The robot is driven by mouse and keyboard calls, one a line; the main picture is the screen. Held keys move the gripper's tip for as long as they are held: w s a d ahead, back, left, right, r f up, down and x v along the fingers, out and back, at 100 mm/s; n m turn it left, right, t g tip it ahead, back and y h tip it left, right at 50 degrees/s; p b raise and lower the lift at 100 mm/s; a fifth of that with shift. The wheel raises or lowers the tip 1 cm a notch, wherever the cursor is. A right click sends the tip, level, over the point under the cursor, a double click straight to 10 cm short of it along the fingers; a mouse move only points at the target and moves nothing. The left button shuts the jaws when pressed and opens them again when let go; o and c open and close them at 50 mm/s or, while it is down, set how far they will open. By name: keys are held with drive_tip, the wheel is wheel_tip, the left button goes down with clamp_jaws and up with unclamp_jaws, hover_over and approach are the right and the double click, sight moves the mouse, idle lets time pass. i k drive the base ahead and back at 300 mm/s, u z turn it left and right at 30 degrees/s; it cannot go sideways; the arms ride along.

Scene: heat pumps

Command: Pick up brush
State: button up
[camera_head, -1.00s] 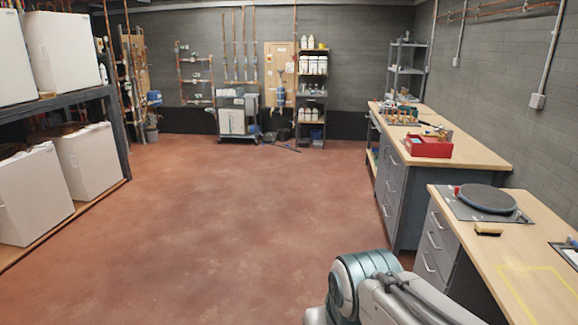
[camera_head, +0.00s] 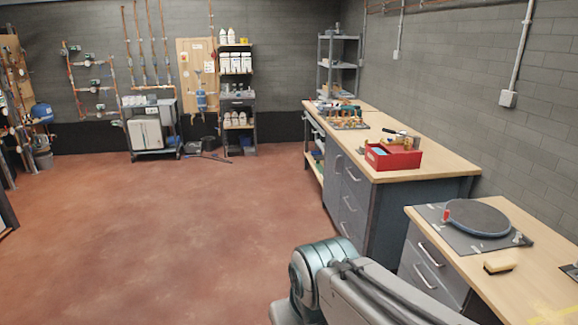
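A small brush (camera_head: 500,265) with a pale tan top and dark bristles lies on the near wooden workbench (camera_head: 535,290) at the lower right. It sits near the bench's left edge, just in front of a grey mat. My arm shows at the bottom centre, left of the near bench. My gripper is not in view, so I cannot see whether it is open or shut.
A round dark turntable (camera_head: 476,218) stands on the grey mat (camera_head: 438,214) behind the brush. A red bin (camera_head: 393,158) sits on the farther workbench (camera_head: 440,166). The reddish floor (camera_head: 150,240) to the left is clear. Shelves (camera_head: 237,100) stand at the back.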

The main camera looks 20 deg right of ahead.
sight(497, 265)
drive_tip(key=z, duration=0.4)
drive_tip(key=i, duration=1.5)
drive_tip(key=z, duration=1.8)
drive_tip(key=i, duration=0.9)
drive_tip(key=z, duration=1.05)
drive_tip(key=i, duration=0.35)
drive_tip(key=z, duration=0.1)
